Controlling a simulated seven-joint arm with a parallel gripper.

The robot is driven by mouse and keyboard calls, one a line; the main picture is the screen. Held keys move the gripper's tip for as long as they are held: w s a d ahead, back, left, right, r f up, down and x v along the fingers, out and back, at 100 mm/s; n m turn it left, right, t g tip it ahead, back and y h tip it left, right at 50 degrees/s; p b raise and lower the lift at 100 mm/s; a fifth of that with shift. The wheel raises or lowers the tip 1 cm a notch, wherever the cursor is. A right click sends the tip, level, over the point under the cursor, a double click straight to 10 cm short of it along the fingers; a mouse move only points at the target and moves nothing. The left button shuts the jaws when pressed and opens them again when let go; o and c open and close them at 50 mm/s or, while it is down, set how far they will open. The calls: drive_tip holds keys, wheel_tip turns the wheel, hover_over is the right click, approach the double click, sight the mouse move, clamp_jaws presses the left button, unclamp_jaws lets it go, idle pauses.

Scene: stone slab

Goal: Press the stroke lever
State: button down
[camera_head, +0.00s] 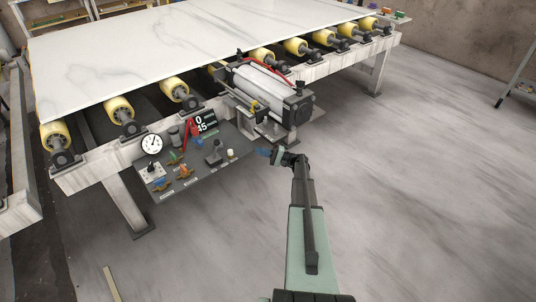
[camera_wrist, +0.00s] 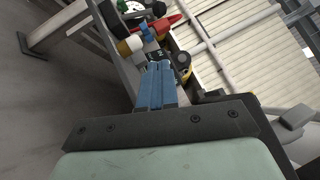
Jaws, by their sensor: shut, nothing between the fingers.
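A control panel (camera_head: 205,172) on the slab machine's front carries several controls, with labels too small to read. A red lever (camera_head: 184,140) slants up beside the display; a red handle (camera_wrist: 168,22) also shows at the top of the wrist view. A grey-black upright lever (camera_head: 216,152) stands near the panel's right part. I cannot tell which one is the stroke lever. My gripper (camera_head: 264,153) has blue fingers, shut and empty, just right of the panel and apart from the levers. The fingers (camera_wrist: 157,72) also show in the wrist view, pointing toward the controls.
A round gauge (camera_head: 151,144), a dark display (camera_head: 206,122) and orange-brown valve handles (camera_head: 184,171) crowd the panel. A silver cylinder unit (camera_head: 270,92) sits above and behind my gripper. A white slab (camera_head: 170,50) lies on yellow rollers. The floor at right is clear.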

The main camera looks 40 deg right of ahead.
approach(220, 143)
drive_tip(key=w, duration=0.2)
drive_tip(key=w+f, duration=0.1)
drive_tip(key=w, duration=0.2)
drive_tip(key=shift+w, duration=0.3)
drive_tip(key=shift+s+a+r, duration=0.1)
drive_tip(key=shift+a+r, duration=0.1)
drive_tip(key=shift+a, duration=0.3)
drive_tip(key=shift+s+a+r, duration=0.1)
drive_tip(key=shift+a+r, duration=0.05)
drive_tip(key=shift+a, duration=0.35)
drive_tip(key=shift+w+a+r, duration=0.1)
drive_tip(key=shift+a+r, duration=0.15)
drive_tip(key=shift+a, duration=0.4)
drive_tip(key=shift+a+r+n+g, duration=0.25)
drive_tip(key=shift+n+g, duration=0.05)
